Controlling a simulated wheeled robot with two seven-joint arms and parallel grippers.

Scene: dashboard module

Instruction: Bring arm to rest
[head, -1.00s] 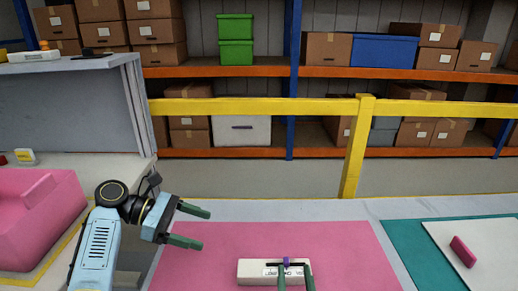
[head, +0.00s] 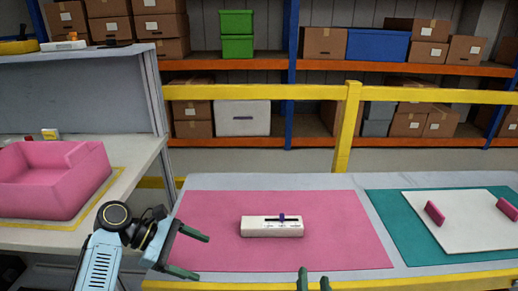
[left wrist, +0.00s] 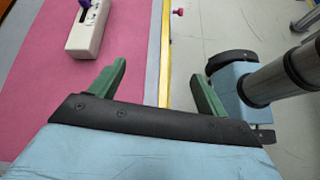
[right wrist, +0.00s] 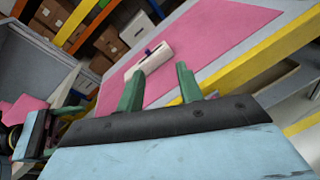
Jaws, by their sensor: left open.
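A white dashboard module (head: 270,229) with a dark slot and purple slider knob (head: 282,217) lies on the pink mat (head: 330,255). The module also shows in the left wrist view (left wrist: 88,35) and the right wrist view (right wrist: 140,65). My left gripper (head: 203,257) is open and empty at the mat's left side, apart from the module. My right gripper (head: 313,278) is at the table's front edge, below the module in the head view. In the right wrist view (right wrist: 160,80) its fingers are apart with nothing between them.
A pink bin (head: 90,190) stands on the left side table. At the right, a white board (head: 465,225) with pink blocks (head: 434,213) lies on a teal mat (head: 395,225). A yellow rail (head: 345,130) runs behind the table, with shelves beyond.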

